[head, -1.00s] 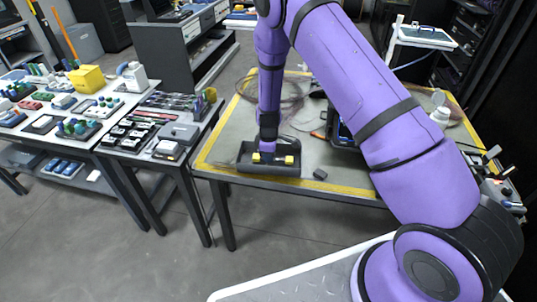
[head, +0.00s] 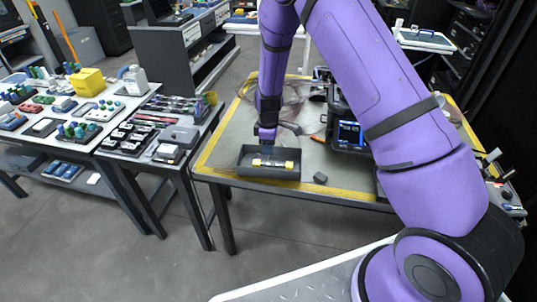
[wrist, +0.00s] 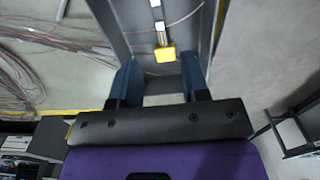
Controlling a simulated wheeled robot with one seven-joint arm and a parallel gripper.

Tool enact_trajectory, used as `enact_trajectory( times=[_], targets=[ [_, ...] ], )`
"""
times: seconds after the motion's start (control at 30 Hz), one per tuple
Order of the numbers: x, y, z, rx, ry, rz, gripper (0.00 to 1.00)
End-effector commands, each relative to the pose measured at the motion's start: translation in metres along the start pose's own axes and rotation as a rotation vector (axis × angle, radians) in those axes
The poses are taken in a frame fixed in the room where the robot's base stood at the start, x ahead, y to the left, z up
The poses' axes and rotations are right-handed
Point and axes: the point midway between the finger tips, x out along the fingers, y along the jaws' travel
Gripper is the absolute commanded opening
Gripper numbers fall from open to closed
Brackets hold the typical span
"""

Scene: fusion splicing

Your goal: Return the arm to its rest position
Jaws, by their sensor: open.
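My purple arm (head: 375,75) reaches over the workbench from the right. My gripper (head: 267,146) hangs above the back part of a dark tray (head: 250,175) on the bench. In the wrist view, its two blue fingers (wrist: 161,75) stand wide apart with nothing held between them. A piece with yellow ends (head: 272,163) and a pale middle lies in the tray. One yellow end (wrist: 165,53) shows beyond the fingertips in the wrist view, apart from them.
A black device with a lit blue screen (head: 349,132) stands right of the tray, partly behind my arm. A small dark block (head: 320,178) lies near the bench's yellow front edge. Thin coiled cables (wrist: 22,80) lie on the bench. A side table (head: 150,135) with tools stands left.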

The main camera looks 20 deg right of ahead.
Motion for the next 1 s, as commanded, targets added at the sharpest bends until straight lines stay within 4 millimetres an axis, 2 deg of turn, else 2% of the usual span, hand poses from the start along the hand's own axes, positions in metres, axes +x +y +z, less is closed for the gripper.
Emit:
enact_trajectory(
  times=[0.03,0.2,0.47,0.57,0.67,1.0],
  targets=[
    [-0.010,0.000,0.000,0.001,0.002,0.002,0.42],
    [-0.030,0.000,0.000,0.001,0.001,0.000,0.42],
    [-0.041,0.000,0.000,0.002,0.000,0.000,0.42],
    [-0.051,-0.001,0.002,0.017,0.007,0.003,0.42],
    [-0.077,-0.002,0.004,0.056,0.026,0.013,0.42],
    [-0.198,-0.027,0.033,0.269,0.111,0.050,0.42]
  ],
)
